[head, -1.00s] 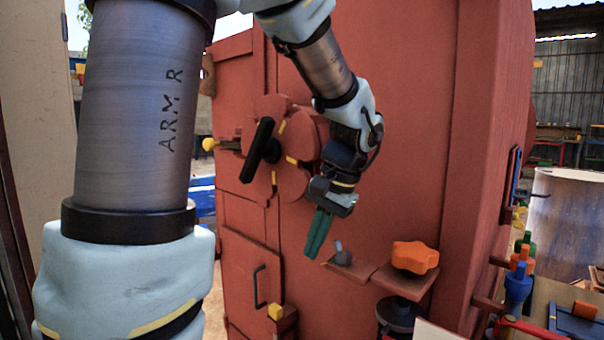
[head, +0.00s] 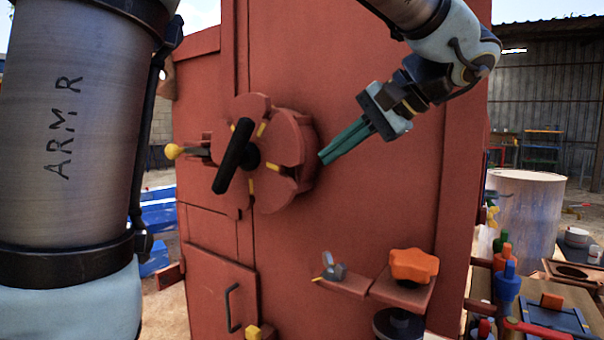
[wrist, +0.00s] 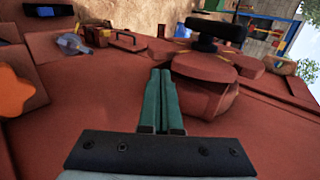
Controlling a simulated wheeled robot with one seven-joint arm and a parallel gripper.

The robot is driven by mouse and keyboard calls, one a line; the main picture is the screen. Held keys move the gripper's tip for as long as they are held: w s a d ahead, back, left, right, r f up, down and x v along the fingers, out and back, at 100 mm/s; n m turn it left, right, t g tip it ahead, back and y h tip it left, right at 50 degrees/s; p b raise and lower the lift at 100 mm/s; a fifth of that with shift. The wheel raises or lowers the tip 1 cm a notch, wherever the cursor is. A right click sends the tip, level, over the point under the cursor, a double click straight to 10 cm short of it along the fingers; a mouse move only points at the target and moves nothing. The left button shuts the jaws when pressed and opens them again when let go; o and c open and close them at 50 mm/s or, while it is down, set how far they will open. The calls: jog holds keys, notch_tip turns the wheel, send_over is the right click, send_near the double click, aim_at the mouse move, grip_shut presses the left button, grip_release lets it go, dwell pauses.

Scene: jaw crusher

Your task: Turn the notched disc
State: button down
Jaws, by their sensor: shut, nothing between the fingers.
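The notched disc (head: 280,187) is a red wheel on the front of the red crusher body, with yellow marks and notches in its rim. A black bar handle (head: 233,157) stands out at its middle, tilted from upright. My gripper (head: 324,158) has long green fingers, shut and empty. Its tips are close to the right side of the disc in the head view; whether they touch cannot be told. In the wrist view the shut fingers (wrist: 161,72) point beside the disc (wrist: 203,69), which is to their right, with the black handle (wrist: 216,31) beyond.
A yellow-knobbed lever (head: 173,152) is left of the disc. Below are an orange star knob (head: 414,266) and a grey wing nut (head: 334,271) on small ledges. A door with a black handle (head: 230,308) is at lower left. The red panel right of the disc is bare.

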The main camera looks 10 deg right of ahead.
aim_at(293, 184)
jog(key=p+x, duration=0.1)
jog(key=x, duration=0.7)
jog(key=shift+s, duration=0.1)
